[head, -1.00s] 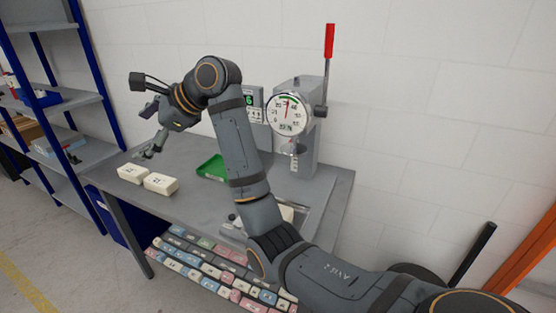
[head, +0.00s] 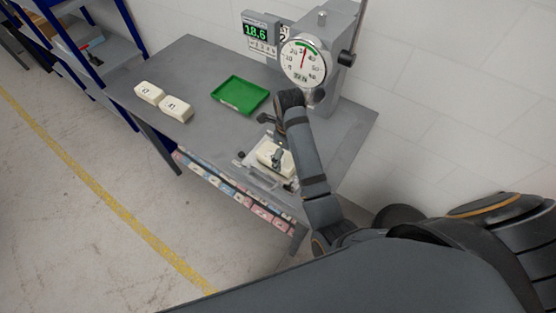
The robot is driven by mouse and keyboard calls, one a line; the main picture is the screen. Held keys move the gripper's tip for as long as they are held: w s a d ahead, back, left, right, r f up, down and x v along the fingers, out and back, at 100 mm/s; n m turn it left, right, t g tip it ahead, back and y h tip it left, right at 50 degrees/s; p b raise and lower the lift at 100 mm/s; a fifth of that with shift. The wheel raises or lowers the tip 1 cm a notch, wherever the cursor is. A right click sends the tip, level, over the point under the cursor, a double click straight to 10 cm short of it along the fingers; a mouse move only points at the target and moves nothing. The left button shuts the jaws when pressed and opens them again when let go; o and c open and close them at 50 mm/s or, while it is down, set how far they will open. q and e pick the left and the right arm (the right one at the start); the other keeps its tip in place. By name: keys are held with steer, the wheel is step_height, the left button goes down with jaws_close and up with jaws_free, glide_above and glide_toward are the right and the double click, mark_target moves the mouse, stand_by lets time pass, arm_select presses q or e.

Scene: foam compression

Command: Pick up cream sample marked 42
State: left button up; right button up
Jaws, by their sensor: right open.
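A cream block (head: 270,154) sits in a clear-sided fixture (head: 252,167) near the table's front right. Its number is hidden or unreadable. Two more cream blocks, a left one (head: 149,93) and a right one (head: 175,109), lie side by side at the table's left; their printed numbers are too small to read surely. My right gripper (head: 272,138) is open at the block in the fixture, partly hidden by my arm. One finger shows over the block and another behind it. I cannot tell whether they touch it. My left gripper is not in view.
An empty green tray (head: 240,95) lies mid-table. A press with a round dial gauge (head: 303,62) stands at the back right, beside a display (head: 257,31) reading 18.6. Keyed strips (head: 235,190) run below the front edge. The table's left rear is clear.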

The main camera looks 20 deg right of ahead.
mark_target(286, 160)
steer(key=shift+w+d+f, duration=0.15)
steer(key=shift+d+f, duration=0.05)
steer(key=shift+f, duration=0.4)
steer(key=shift+f+p, duration=0.2)
steer(key=shift+p, duration=0.15)
steer(key=f, duration=0.1)
steer(key=f+p, duration=0.1)
steer(key=f, duration=0.1)
steer(key=shift+w+a+f+p, duration=0.2)
steer(key=shift+w+f+p, duration=0.1)
steer(key=shift+f+p, duration=0.1)
steer(key=shift+w+d+f, duration=0.1)
steer(key=shift+f, duration=0.35)
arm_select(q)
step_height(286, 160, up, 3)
arm_select(e)
steer(key=c, duration=1)
steer(key=shift+r, duration=0.15)
